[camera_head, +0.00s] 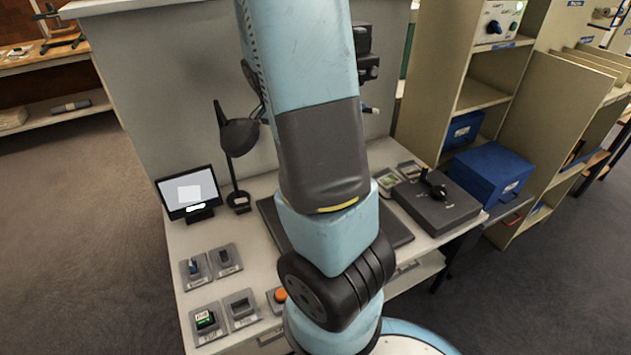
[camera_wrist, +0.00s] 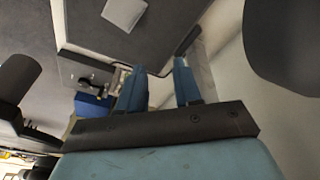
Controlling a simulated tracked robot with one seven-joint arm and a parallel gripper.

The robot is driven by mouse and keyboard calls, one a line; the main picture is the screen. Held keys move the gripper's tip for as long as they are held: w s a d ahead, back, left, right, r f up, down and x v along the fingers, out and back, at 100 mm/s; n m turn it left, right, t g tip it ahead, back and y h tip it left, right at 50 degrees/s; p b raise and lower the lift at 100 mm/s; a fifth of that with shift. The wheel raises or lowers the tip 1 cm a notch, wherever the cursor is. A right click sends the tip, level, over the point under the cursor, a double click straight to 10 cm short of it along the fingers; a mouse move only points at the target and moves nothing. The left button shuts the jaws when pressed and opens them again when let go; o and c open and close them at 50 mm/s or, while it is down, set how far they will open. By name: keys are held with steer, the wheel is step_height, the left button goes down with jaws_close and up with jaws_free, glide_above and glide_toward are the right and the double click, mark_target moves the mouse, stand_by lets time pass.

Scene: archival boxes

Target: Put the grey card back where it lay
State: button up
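In the head view, my arm hides my gripper and most of the mat (camera_head: 271,222).
A grey box (camera_head: 435,205) with a black knob-like piece stands at the table's right. A monitor (camera_head: 188,192) and a black lamp (camera_head: 238,140) stand at the left. Several small holders (camera_head: 240,309) line the front left. Blue boxes (camera_head: 490,175) and shelves are at the right.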

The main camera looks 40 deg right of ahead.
steer(key=s+d+f+m, duration=0.1)
steer(key=d+f+m, duration=0.1)
steer(key=f, duration=0.3)
steer(key=s+d+f+m+g, duration=0.1)
steer(key=s+d+f+m, duration=0.1)
steer(key=f, duration=0.4)
steer(key=s+d+f+m+g+h, duration=0.1)
steer(key=d+f+m, duration=0.2)
steer(key=f+m, duration=0.3)
steer(key=shift+s+d, duration=0.15)
steer(key=shift+d, duration=0.25)
steer(key=x, duration=1.3)
steer(key=shift+s+d+f, duration=0.1)
steer(key=shift+s+f, duration=0.05)
steer(key=shift+f, duration=0.15)
steer(key=shift+c, duration=0.3)
jaws_close()
